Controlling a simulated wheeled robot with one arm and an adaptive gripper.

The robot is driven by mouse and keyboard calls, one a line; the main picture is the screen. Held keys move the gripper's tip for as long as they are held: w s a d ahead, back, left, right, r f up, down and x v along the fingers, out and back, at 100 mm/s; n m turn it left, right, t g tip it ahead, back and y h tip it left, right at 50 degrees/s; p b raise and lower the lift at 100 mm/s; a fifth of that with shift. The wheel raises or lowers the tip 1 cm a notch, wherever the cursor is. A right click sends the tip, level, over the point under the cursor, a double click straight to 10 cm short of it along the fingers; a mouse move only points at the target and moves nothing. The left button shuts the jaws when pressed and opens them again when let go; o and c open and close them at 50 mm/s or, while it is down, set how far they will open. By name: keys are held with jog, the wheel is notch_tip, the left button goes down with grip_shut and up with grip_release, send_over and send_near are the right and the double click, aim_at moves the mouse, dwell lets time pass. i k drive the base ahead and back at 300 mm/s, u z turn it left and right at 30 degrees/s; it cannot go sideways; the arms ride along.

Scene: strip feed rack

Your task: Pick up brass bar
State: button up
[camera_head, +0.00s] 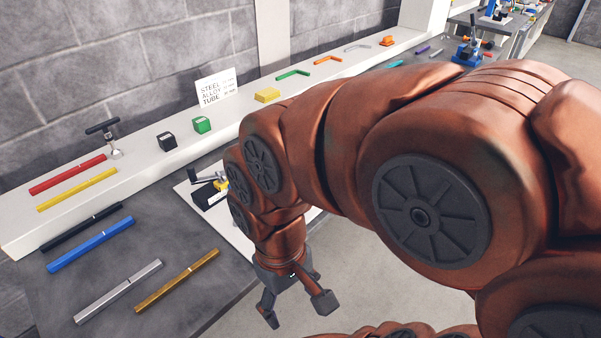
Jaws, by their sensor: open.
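The brass bar (178,280) is a golden-brown square rod lying flat near the front edge of the dark table (70,305). It runs diagonally, with its upper end to the right. A silver bar (118,291) lies beside it on the left, apart from it. My gripper (296,309) hangs from my copper-coloured arm with its fingers spread and nothing between them. It is to the right of the brass bar, beyond the table's front edge in the picture, and apart from it.
Blue (91,244) and black (82,227) bars lie farther back on the table. Red (68,174) and yellow (77,189) bars lie on the white ledge (140,165). A clamp-like device (209,192) stands on a white plate near my arm. A sign (217,88) stands behind.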

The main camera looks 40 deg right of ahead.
aim_at(169, 287)
jog(key=u, duration=1.5)
jog(key=k, duration=1.25)
jog(key=u, duration=1.25)
jog(key=i, duration=1.55)
jog(key=z, duration=1.4)
jog(key=i, duration=0.45)
jog(key=z, duration=0.45)
